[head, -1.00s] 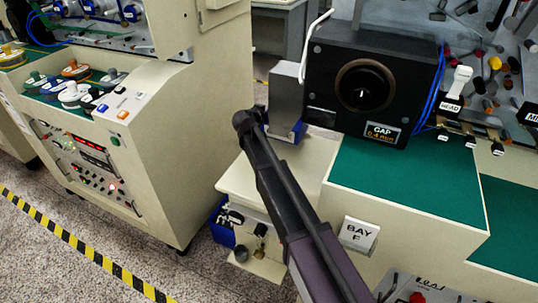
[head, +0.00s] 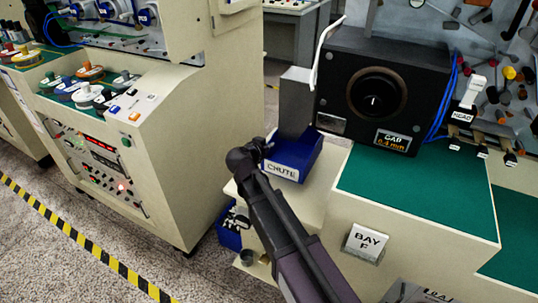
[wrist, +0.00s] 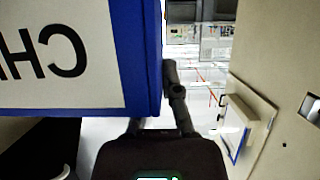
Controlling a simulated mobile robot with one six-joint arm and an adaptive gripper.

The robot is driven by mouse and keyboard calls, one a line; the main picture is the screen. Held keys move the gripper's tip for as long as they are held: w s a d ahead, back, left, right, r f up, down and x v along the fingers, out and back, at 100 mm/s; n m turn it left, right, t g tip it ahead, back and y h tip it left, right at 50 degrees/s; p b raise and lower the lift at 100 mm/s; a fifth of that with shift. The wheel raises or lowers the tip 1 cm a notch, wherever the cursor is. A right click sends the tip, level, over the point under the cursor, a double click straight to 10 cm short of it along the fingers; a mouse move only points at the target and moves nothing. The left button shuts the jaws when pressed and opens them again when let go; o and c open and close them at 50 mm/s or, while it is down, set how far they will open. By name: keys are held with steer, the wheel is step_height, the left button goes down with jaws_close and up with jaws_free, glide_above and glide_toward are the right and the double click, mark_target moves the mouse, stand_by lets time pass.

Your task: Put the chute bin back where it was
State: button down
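The chute bin (head: 304,155) is blue with a white CHUTE label. In the head view it sits on the cream ledge (head: 310,205), under the grey chute (head: 295,100), label side towards me. My gripper (head: 262,148) is at the bin's near left corner. In the wrist view the bin (wrist: 153,50) fills the upper left, its lettering upside down. One finger of my gripper (wrist: 172,85) shows beside the bin's edge; the other fingertip is not clear. I cannot tell whether the fingers touch or grip the bin.
A black gauge box (head: 425,85) with a dial stands right of the chute, a white bent tube (head: 324,45) between them. A green worktop (head: 430,195) lies to the right. A cream cabinet (head: 170,150) is at the left. Floor with striped tape (head: 75,240) is open in front.

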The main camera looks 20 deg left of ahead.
steer(key=shift+s, duration=0.15)
steer(key=shift+f+b, duration=1.75)
steer(key=shift+f, duration=0.15)
steer(key=c, duration=0.8)
jaws_free()
